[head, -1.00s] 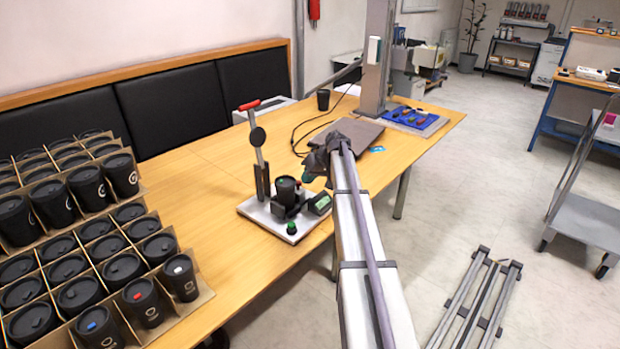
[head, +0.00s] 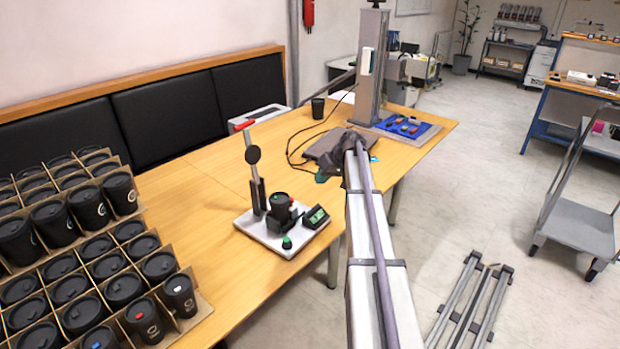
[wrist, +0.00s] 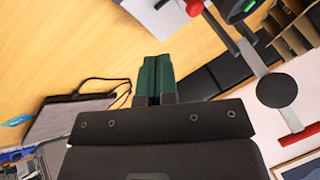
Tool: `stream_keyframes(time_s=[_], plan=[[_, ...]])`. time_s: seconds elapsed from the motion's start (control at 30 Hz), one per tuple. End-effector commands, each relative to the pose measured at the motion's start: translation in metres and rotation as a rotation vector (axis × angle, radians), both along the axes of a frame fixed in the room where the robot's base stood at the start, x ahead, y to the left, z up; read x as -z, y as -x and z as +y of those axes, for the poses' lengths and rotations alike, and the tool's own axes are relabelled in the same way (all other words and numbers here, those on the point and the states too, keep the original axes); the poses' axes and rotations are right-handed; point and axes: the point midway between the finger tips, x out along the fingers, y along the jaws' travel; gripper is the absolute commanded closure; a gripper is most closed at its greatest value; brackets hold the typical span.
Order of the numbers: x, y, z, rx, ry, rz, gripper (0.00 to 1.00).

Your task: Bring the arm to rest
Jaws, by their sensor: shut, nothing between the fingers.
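My gripper shows in the wrist view (wrist: 155,78) with its two green fingers together and nothing between them. In the head view my arm reaches forward from the bottom right, and its end hangs over the table near the laptop; the fingers (head: 322,177) are small there and partly hidden by the wrist. A marking fixture (head: 270,232) with a red-handled lever stands on the table to the left of my gripper. A black cup (head: 281,205) sits in it, apart from my gripper.
Cardboard crates of black lidded cups (head: 120,290) fill the table's left end. A closed laptop (head: 330,145) lies beyond my gripper. A grey column (head: 371,65) and a blue tray (head: 408,127) stand at the far end. A grey cart (head: 580,228) is on the right.

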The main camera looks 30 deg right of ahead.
Motion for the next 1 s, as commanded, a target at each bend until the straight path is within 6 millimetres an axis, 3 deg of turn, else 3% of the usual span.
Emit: stream_keyframes(time_s=[0.03, 0.13, 0.5, 0.57, 0.67, 0.9, 1.0], plan=[[-0.019, 0.005, -0.005, 0.002, 0.000, 0.000, 1.00], [-0.026, 0.010, -0.011, 0.000, 0.000, 0.000, 1.00], [-0.025, 0.013, -0.013, 0.030, -0.015, 0.018, 1.00], [-0.021, 0.028, -0.011, 0.102, -0.018, 0.087, 1.00], [-0.011, 0.089, 0.034, 0.213, 0.027, 0.232, 1.00], [-0.003, 0.226, 0.228, 0.233, 0.273, 0.445, 1.00], [-0.004, 0.276, 0.288, 0.157, 0.375, 0.454, 1.00]])
